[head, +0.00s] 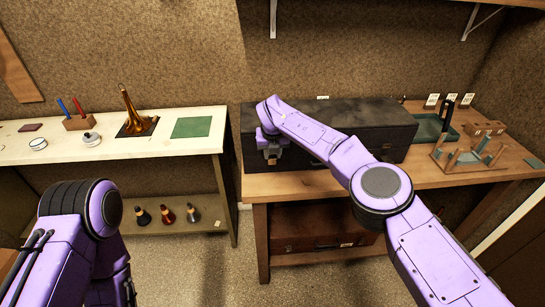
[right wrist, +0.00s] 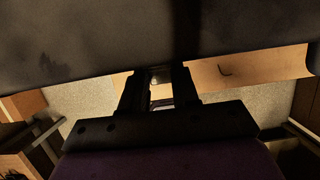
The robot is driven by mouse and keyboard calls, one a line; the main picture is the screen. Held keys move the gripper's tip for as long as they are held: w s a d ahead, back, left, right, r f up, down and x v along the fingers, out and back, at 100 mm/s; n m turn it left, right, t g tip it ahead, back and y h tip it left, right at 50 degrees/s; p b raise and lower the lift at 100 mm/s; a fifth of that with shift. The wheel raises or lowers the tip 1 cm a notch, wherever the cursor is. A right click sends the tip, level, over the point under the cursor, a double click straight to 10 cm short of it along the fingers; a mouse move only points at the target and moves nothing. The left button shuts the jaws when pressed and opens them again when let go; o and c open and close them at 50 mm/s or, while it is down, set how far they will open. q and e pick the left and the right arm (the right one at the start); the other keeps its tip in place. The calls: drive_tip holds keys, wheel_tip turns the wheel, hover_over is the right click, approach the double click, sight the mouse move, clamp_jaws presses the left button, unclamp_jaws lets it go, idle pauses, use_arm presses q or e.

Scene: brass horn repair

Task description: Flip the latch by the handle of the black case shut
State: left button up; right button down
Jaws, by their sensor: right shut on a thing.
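The black case (head: 345,130) lies closed along the back of the wooden workbench, its long front facing me. My right gripper (head: 272,158) is at the left part of the case's front, with the arm reaching across the case. In the right wrist view the fingers (right wrist: 159,88) are close together at the lower edge of the dark case wall (right wrist: 80,45). A small metallic piece, apparently the latch (right wrist: 160,76), shows between the fingertips. The gripper hides most of it, and I cannot make out the handle. My left arm is at the lower left; its gripper is out of view.
A wooden rack (head: 480,158), a green tray (head: 432,130) and small cards stand right of the case. The white side table (head: 60,148) at left holds a brass horn part (head: 133,118) and a green mat (head: 192,127). A brown case (head: 315,228) lies under the workbench.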

drive_tip(key=shift+w, duration=0.1)
drive_tip(key=shift+b, duration=0.3)
drive_tip(key=shift+g, duration=0.3)
drive_tip(key=c, duration=0.8)
unclamp_jaws()
drive_tip(key=shift+c, duration=0.2)
